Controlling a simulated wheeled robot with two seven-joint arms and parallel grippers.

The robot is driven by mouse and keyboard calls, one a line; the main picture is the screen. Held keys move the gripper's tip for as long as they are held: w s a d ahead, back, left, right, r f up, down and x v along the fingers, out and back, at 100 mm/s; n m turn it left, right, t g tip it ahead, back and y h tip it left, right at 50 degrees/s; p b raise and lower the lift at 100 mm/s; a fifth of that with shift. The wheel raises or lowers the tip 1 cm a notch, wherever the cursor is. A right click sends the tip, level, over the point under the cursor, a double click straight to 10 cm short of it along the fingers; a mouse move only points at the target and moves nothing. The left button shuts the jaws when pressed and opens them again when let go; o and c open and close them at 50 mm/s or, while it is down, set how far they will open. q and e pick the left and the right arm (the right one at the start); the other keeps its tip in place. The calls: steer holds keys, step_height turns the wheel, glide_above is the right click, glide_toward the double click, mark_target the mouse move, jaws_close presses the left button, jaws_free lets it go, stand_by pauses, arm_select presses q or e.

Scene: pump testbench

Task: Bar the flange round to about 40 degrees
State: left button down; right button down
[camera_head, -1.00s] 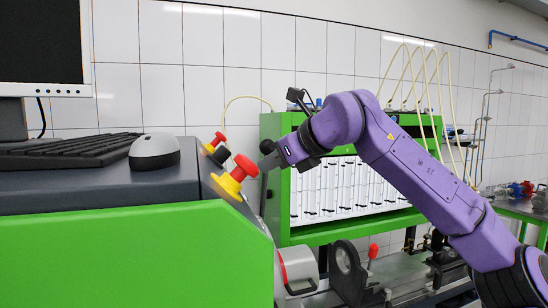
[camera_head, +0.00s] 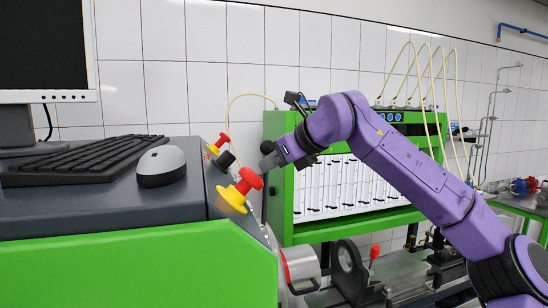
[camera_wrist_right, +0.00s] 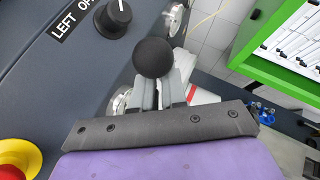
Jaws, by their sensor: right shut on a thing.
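My right gripper (camera_head: 272,158) is at the right end of the console, above and right of a red mushroom button. In the right wrist view the gripper (camera_wrist_right: 165,95) is shut on a lever topped by a black ball knob (camera_wrist_right: 153,57). The ball sits just past the fingertips and hides part of what lies behind it. A silver round part with a red edge (camera_head: 302,264), possibly the flange, is below the gripper at the console's right side. Its angle mark cannot be read. My left gripper is not in view.
The console (camera_head: 110,262) carries a keyboard (camera_head: 85,160), a mouse (camera_head: 161,166) and red-and-yellow buttons (camera_head: 240,190). A green cabinet with glass tubes (camera_head: 350,185) stands behind my arm. A black ring bracket (camera_head: 347,258) and a red-knobbed lever (camera_head: 374,252) are lower right.

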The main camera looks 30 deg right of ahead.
steer(key=shift+w+d, duration=0.1)
steer(key=shift+w, duration=0.05)
steer(key=shift+w+d+r+p, duration=0.1)
steer(key=shift+w+r+p, duration=0.25)
steer(key=shift+w+p, duration=0.15)
steer(key=shift+w+d+g+p, duration=0.2)
steer(key=shift+w+g+p, duration=0.2)
steer(key=shift+w, duration=0.5)
steer(key=w, duration=0.2)
steer(key=shift+w+d+r+g, duration=0.2)
steer(key=shift+w+d+g, duration=0.15)
steer(key=shift+w+g, duration=0.05)
steer(key=shift+s, duration=0.1)
